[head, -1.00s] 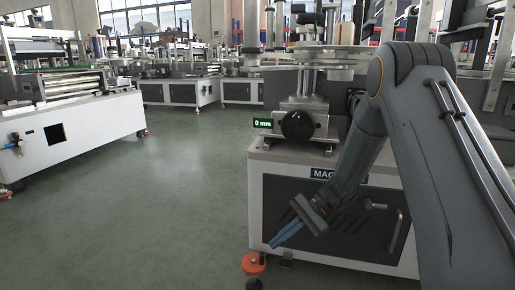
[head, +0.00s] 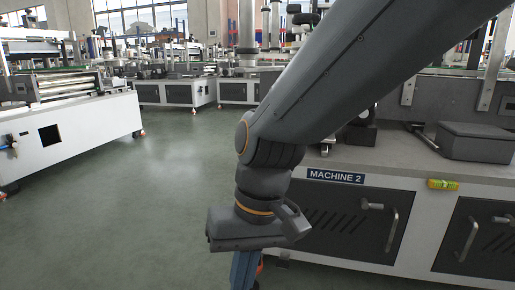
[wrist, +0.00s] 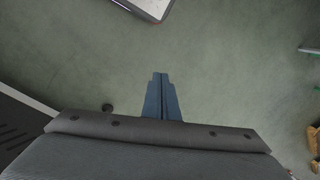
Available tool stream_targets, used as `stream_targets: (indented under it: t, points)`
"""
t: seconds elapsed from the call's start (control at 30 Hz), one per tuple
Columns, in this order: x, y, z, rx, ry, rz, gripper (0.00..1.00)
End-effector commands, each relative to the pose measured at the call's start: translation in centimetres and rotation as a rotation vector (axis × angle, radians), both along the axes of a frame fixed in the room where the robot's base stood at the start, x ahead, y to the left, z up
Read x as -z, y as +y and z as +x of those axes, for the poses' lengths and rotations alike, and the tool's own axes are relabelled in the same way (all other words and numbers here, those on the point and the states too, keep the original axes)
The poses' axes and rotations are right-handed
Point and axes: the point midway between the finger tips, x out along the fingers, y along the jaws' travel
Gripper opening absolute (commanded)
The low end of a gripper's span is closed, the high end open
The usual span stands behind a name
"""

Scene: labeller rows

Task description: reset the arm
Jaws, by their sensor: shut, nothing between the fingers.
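My gripper (head: 244,270) hangs at the lower middle of the head view and points down, its blue fingers cut off by the bottom edge. In the wrist view its blue fingers (wrist: 161,98) lie together, shut with nothing between them, over bare green floor. My arm crosses the head view from the upper right and hides part of the machine labelled MACHINE 2 (head: 336,177). The gripper is in front of the machine's left side, apart from its door handle (head: 391,230).
A white machine with rollers (head: 85,135) stands at the left. More machines (head: 175,92) stand at the back. A dark grey box (head: 480,142) and a yellow-green level (head: 442,184) are on MACHINE 2's right side. The green floor (head: 160,200) between the machines is clear.

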Motion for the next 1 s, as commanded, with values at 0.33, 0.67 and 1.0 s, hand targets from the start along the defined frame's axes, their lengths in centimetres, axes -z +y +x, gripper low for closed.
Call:
stream_targets:
  t: [0.33,0.67,1.0]
  points:
    - [-0.7,-1.3,-4.5,-0.190,-0.144,-0.015,0.00]
    - [-3.6,-2.8,-4.3,-0.153,-0.156,-0.037,0.00]
    - [-8.8,-5.7,-3.3,-0.054,-0.151,-0.072,0.00]
